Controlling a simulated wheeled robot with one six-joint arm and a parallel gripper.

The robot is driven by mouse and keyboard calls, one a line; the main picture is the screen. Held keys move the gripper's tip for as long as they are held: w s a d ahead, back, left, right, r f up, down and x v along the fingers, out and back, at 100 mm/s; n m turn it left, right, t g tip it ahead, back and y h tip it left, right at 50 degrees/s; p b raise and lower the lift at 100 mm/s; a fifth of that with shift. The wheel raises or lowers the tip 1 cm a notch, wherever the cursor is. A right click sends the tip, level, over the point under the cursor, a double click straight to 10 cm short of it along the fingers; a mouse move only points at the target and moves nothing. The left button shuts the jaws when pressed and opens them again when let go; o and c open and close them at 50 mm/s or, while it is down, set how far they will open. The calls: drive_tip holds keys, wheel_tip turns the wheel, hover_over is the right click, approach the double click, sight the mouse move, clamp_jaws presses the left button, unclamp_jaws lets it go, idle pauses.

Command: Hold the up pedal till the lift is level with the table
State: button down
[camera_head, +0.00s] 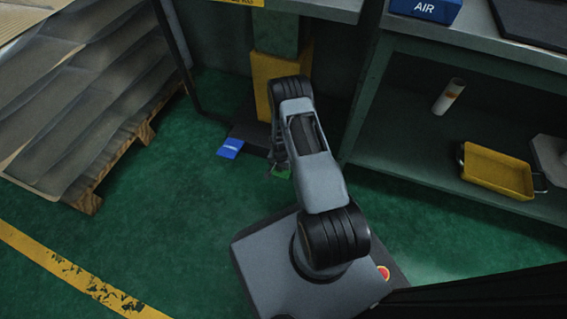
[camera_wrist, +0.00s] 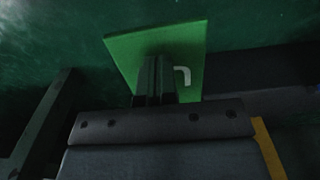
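A green pedal (camera_wrist: 190,45) with a white mark lies on the floor in the wrist view. In the head view only a small piece of the green pedal (camera_head: 284,173) shows beside my arm. My gripper (camera_wrist: 155,62) has its two fingers together, with their tips over the green pedal; I cannot tell whether they touch or press it. A blue pedal (camera_head: 230,148) with white lettering lies to the left in the head view. Behind my arm stands a yellow and green column (camera_head: 262,85), below a grey platform edge (camera_head: 318,9). Whether that platform is level with the table cannot be told.
A workbench (camera_head: 470,45) with a lower shelf stands at right, holding a blue AIR box (camera_head: 425,8), a white cylinder (camera_head: 449,97) and a yellow tray (camera_head: 497,172). A wooden pallet (camera_head: 88,200) with stacked sheets is at left. Green floor between is clear.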

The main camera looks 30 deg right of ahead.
wheel_tip(320, 180, up, 6)
drive_tip(key=p, duration=0.4)
idle(0.8)
drive_tip(key=w+a+r+n+t+p, duration=0.15)
drive_tip(key=r+p, duration=0.65)
drive_tip(key=r, duration=1.2)
drive_tip(key=w+a+r+n+p, duration=0.15)
drive_tip(key=r+p, duration=0.75)
drive_tip(key=r, duration=1.2)
drive_tip(key=s+a+r+n+p, duration=0.2)
drive_tip(key=s+r+p, duration=0.4)
drive_tip(key=r, duration=0.7)
drive_tip(key=s+a+r+n+t+p, duration=0.1)
drive_tip(key=s+r+p, duration=0.5)
drive_tip(key=r, duration=0.8)
drive_tip(key=s+a+r+n+t+p, duration=0.1)
drive_tip(key=s+a+r+n+p, duration=0.2)
drive_tip(key=s+r+p, duration=0.4)
wheel_tip(320, 180, up, 7)
drive_tip(key=shift+a+r+n+p, duration=0.2)
drive_tip(key=shift+a+n+p, duration=0.15)
drive_tip(key=shift+p, duration=0.7)
drive_tip(key=shift+s, duration=0.1)
